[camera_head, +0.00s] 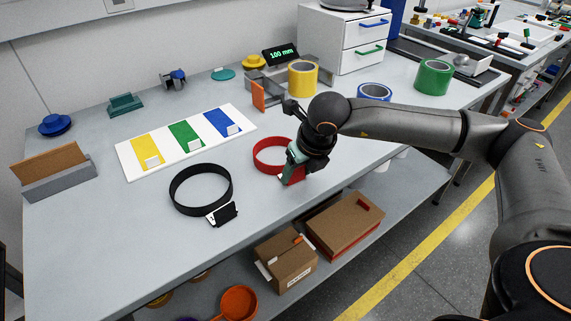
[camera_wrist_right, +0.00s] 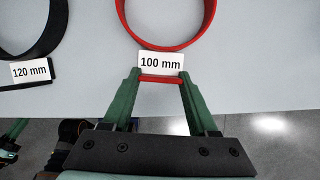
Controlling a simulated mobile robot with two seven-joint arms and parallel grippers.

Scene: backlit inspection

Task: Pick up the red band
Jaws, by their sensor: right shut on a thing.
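The red band (camera_head: 263,155) is a ring with a tab, standing on the grey table in the head view. In the right wrist view the red band (camera_wrist_right: 168,45) shows at the top, with a white "100 mm" label (camera_wrist_right: 161,63) at its tab. My right gripper (camera_head: 291,174) is shut on the red band's tab near the table's front edge. In the right wrist view the green fingers of my right gripper (camera_wrist_right: 160,80) sit on either side of the red tab, just below the label.
A black band (camera_head: 201,190) labelled "120 mm" lies to the left. A white board (camera_head: 186,142) with yellow, green and blue fields lies behind. Yellow (camera_head: 302,78), blue (camera_head: 375,92) and green (camera_head: 434,77) rings stand farther back right. Cardboard boxes sit on the shelf below.

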